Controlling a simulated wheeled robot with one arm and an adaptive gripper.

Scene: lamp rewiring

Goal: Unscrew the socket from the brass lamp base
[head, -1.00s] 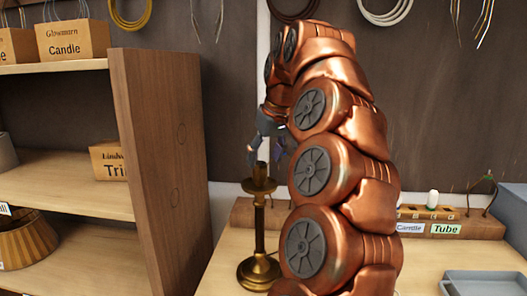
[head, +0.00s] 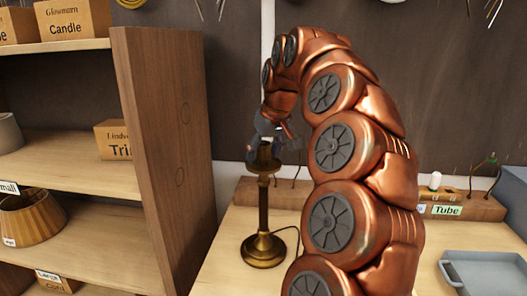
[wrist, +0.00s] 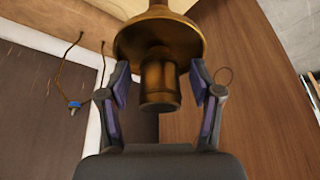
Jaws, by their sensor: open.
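The brass lamp (head: 263,215) stands upright on the bench, with a round foot, a thin stem and a dish near its top. In the wrist view its dish (wrist: 160,35) and the brass socket (wrist: 159,82) beyond it point toward my gripper. My gripper (wrist: 160,92) is open, with one finger on each side of the socket and visible gaps between. In the head view my gripper (head: 265,140) is at the lamp's top and partly hides the socket. I cannot see either finger touching the brass.
A wooden shelf unit (head: 165,150) with boxes and a lampshade (head: 30,220) stands close on the left. A wooden rack (head: 470,205) with a Tube label runs along the back. A grey tray (head: 490,270) lies at the right. A thin cord is behind the lamp.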

